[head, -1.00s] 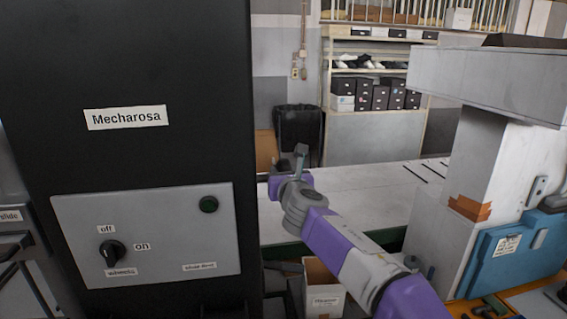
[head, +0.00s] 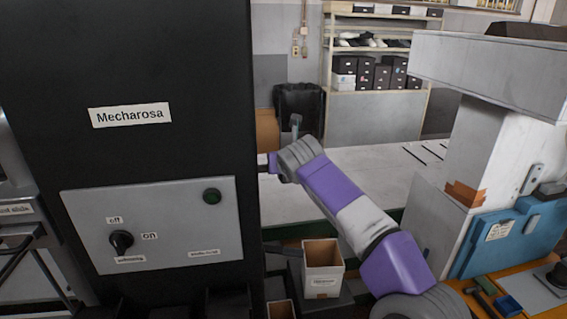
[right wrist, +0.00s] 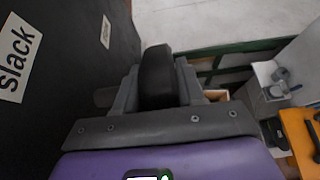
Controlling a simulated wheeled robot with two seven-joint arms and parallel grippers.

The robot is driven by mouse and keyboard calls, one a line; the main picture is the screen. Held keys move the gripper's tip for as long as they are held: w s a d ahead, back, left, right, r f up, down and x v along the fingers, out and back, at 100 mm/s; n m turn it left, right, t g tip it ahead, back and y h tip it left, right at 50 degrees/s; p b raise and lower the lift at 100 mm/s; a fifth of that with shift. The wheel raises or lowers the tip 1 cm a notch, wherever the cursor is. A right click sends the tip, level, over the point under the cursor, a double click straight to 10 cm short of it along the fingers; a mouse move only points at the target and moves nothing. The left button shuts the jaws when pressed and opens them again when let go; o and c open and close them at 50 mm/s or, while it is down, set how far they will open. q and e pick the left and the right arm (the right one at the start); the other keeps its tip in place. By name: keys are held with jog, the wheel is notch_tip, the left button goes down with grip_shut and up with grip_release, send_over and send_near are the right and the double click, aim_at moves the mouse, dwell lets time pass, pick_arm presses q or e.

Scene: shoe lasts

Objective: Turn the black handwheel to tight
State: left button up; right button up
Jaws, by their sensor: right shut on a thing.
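My right gripper (right wrist: 157,72) is shut on a black, rounded part of the handwheel (right wrist: 157,88), which stands between its two grey fingers in the right wrist view. The handwheel is beside the side face of the black machine (right wrist: 60,110). A white "slack" label (right wrist: 17,57) is on that face, with a smaller label (right wrist: 106,31) farther along that I cannot read. In the head view my right wrist reaches the right side of the machine (head: 180,60); I cannot make out the handwheel there. My left gripper is not in view.
An open cardboard box (head: 322,270) stands below my right arm. A pale worktop (head: 385,185) lies behind it, and a grey press (head: 490,150) stands at right.

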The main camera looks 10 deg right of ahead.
jog(key=shift+f, duration=0.25)
jog(key=o, duration=0.7)
jog(key=shift+o, duration=1.3)
jog(key=shift+w, duration=0.1)
jog(key=shift+r, duration=0.1)
jog(key=b+v, duration=0.1)
jog(key=v, duration=0.6)
jog(key=shift+s+r, duration=0.2)
jog(key=shift+s, duration=0.05)
